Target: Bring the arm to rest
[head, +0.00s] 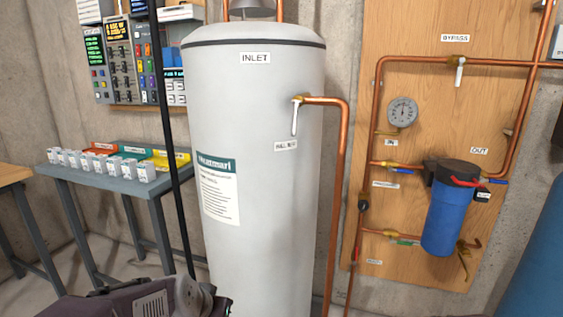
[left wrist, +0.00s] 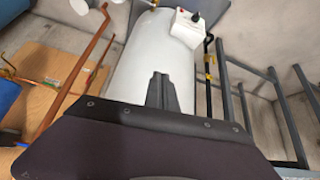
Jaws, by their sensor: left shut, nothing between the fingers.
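My left arm shows at the bottom edge of the head view as a dark purple link with a grey joint at its end. My left gripper (left wrist: 162,86) shows in the left wrist view as two dark fingers closed together, with nothing held. Behind the fingers in that view is the white tank (left wrist: 150,62). The same tall tank (head: 262,150), labelled INLET, stands upright in the middle of the head view, beyond my arm. I cannot tell how far the fingers are from the tank. My right gripper is in neither view.
A copper pipe (head: 345,170) runs down beside the tank's right side. A wooden board (head: 420,35) holds a gauge (head: 402,112) and a blue filter (head: 450,215). A grey-blue table (head: 100,182) with small boxes stands left, behind a black pole (head: 165,130). A blue vessel (head: 540,260) is far right.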

